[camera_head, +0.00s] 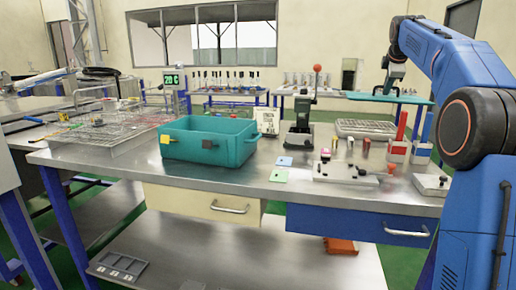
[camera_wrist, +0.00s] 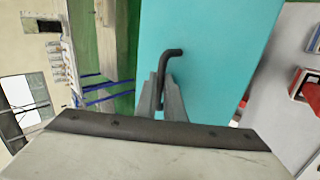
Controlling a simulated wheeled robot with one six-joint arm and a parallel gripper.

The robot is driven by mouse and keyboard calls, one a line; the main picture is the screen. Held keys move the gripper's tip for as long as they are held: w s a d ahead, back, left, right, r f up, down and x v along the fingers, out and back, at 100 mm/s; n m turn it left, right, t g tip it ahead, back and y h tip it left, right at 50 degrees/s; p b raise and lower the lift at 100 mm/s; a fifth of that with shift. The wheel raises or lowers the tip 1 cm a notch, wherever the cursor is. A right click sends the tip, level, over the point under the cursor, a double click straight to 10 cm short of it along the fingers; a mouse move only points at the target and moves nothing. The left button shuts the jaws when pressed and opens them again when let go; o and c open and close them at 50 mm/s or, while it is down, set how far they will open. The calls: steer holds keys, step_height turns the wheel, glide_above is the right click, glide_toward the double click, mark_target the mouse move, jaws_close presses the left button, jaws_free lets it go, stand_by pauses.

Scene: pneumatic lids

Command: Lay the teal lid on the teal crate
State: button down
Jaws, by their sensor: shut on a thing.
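The teal crate (camera_head: 207,140) stands upright on the steel table, left of the middle in the head view. Its top looks open. The teal lid (camera_head: 390,97) is held up in the air above the right part of the table, roughly level and well apart from the crate. My gripper (camera_head: 392,78) is above the lid. In the wrist view my gripper (camera_wrist: 164,88) is shut on the dark bent handle (camera_wrist: 171,56) of the lid, and the teal lid surface (camera_wrist: 215,50) fills the middle. The lid's underside is hidden.
A lever press (camera_head: 301,118) stands right of the crate. Red and blue upright tools (camera_head: 401,128) stand below the lid. A white fixture plate (camera_head: 345,173) lies at the front right. A wire rack (camera_head: 105,135) lies left of the crate. Bare tabletop shows in front of the crate.

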steer(key=shift+r, duration=2.3)
steer(key=shift+w+f, duration=0.2)
steer(key=shift+f, duration=0.9)
step_height(320, 180, down, 12)
steer(key=r, duration=1.4)
steer(key=shift+s, duration=0.2)
steer(key=shift+w+f, duration=0.2)
steer(key=shift+f, duration=0.95)
step_height(320, 180, down, 12)
steer(key=shift+s+r, duration=0.2)
steer(key=shift+r, duration=0.1)
